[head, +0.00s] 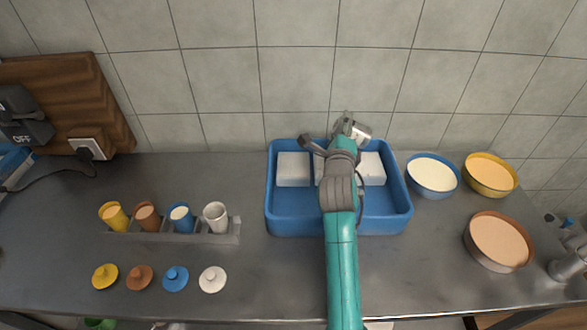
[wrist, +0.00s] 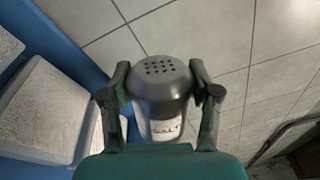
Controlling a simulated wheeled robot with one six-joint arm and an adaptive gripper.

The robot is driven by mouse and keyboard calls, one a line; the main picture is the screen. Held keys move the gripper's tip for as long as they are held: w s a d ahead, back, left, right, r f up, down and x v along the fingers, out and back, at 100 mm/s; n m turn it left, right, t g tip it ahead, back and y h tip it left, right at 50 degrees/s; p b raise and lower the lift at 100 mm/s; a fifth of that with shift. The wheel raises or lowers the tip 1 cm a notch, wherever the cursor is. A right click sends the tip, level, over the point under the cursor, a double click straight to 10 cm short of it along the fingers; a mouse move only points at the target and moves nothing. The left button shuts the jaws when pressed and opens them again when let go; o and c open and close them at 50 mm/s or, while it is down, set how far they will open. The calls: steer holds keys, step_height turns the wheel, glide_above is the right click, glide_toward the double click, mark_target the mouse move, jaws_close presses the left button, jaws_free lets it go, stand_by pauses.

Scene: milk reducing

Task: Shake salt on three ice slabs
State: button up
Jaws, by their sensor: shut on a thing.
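My gripper (head: 346,127) is shut on a salt shaker (head: 361,131), near the tiled wall at the tray's back edge. In the wrist view the shaker (wrist: 160,88) shows a grey holed cap and a partly legible label, between the two fingers (wrist: 160,100). It appears tilted. Three white ice slabs lie in a row in the blue tray (head: 295,222): the left slab (head: 293,169), the middle slab (head: 319,170), mostly hidden by my arm, and the right slab (head: 373,169). Any salt on them cannot be told.
Several cups stand in a grey rack (head: 225,238) at left, with coloured lids, including a white lid (head: 212,279), in front. A blue bowl (head: 432,175), yellow bowl (head: 490,175) and brown bowl (head: 499,241) stand at right. The tiled wall (head: 297,75) is close behind.

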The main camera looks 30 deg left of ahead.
mark_target(359, 125)
steer(key=m, duration=0.3)
steer(key=r+m, duration=0.1)
steer(key=m, duration=0.3)
steer(key=shift+w+d+f+y, duration=0.4)
steer(key=shift+w+f, duration=0.1)
steer(key=shift+w, duration=0.05)
steer(key=shift+w+d+f+m+g+y, duration=0.3)
steer(key=shift+g+y, duration=0.2)
steer(key=shift+y, duration=0.1)
steer(key=shift+w+d+g+y, duration=0.15)
steer(key=shift+g+y, duration=0.15)
steer(key=shift+y, duration=0.2)
steer(key=shift+w+d+r+g+y, duration=0.1)
steer(key=shift+d+r+g+y, duration=0.15)
steer(key=shift+g+y, duration=0.25)
steer(key=shift+w+d+r+g+y, duration=0.1)
steer(key=shift+d+r+g+y, duration=0.15)
steer(key=shift+g+y, duration=0.25)
steer(key=shift+s+d+r+g+y, duration=0.2)
steer(key=shift+d+r+g+y, duration=0.1)
steer(key=shift+r+g+y, duration=0.25)
steer(key=shift+s+d+r+g+y, duration=0.15)
steer(key=shift+d+r+g+y, duration=0.15)
steer(key=shift+r+g+y, duration=0.2)
steer(key=shift+f, duration=0.1)
